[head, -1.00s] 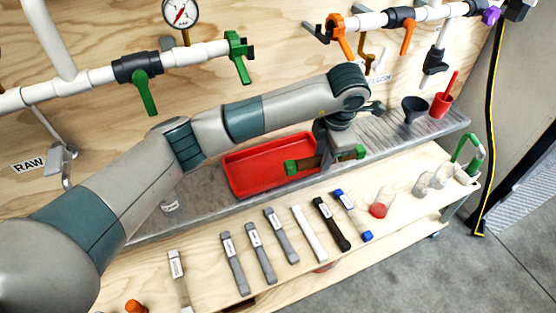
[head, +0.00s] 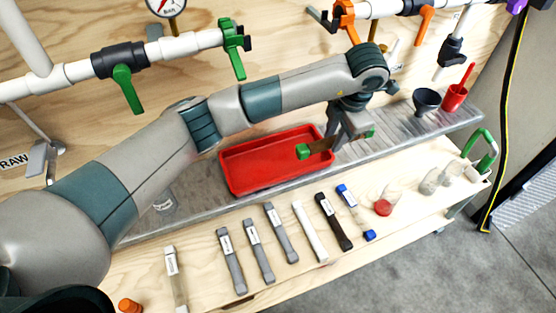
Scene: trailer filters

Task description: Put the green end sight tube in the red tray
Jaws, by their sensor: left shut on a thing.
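The sight tube (head: 318,147) has a brown, see-through middle and green ends. My left gripper (head: 340,143) is shut on it near its right part, and the fingers hide some of the tube. The red tray (head: 245,183) lies on the grey metal shelf, left of the gripper. The tube's left green end appears over the tray's right part. Its right green end shows to the right of the gripper, past the tray's edge. I cannot tell how high the tube is above the tray. My right gripper is not in view.
Several grey, white, black and blue-ended filter pieces lie in a row on the wooden bench (head: 205,270) in front. A dark funnel (head: 426,101) and a red cup (head: 455,97) stand at the shelf's right end. Pipes with green and orange valves run along the wall behind.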

